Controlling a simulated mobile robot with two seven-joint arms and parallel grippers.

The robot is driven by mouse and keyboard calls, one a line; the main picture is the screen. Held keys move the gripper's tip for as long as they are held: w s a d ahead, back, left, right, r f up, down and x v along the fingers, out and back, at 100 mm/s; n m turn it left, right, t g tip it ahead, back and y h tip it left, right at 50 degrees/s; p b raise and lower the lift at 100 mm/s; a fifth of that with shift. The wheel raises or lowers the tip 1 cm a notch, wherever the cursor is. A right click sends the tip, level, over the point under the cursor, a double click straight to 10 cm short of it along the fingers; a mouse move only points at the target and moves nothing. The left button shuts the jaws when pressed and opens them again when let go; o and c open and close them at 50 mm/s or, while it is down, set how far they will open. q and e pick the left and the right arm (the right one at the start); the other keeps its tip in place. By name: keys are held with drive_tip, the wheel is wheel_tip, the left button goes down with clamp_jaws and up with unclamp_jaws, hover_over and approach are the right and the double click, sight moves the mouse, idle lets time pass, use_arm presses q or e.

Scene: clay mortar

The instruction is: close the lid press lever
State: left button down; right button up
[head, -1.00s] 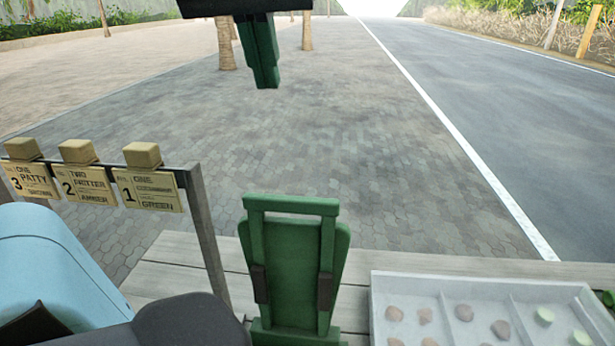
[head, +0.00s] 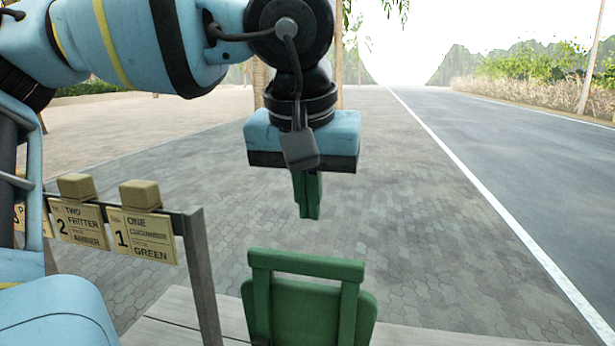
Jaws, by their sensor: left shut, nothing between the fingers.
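The lid press is a green device with a flat panel (head: 305,312) and a U-shaped lever (head: 306,264) whose crossbar stands upright at its top. It is at the bottom middle of the head view, and its lower part is cut off by the frame edge. My left gripper (head: 308,215) has green fingers pointing down and pressed together, with nothing between them. It appears above the lever's crossbar in the picture, apart from it; how far beyond or above it is, I cannot tell. My right gripper is not in view.
A grey post and rail (head: 200,275) at the left carries order cards (head: 142,235) with tan blocks (head: 140,194) on top. The wooden counter (head: 165,312) shows at the bottom. Paved ground and a road lie beyond, with open space around the gripper.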

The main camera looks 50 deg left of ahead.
use_arm(q)
drive_tip(key=f, duration=0.1)
drive_tip(key=s+d+f, duration=0.2)
drive_tip(key=shift+f, duration=0.3)
drive_tip(key=shift+s+a, duration=0.1)
idle(0.5)
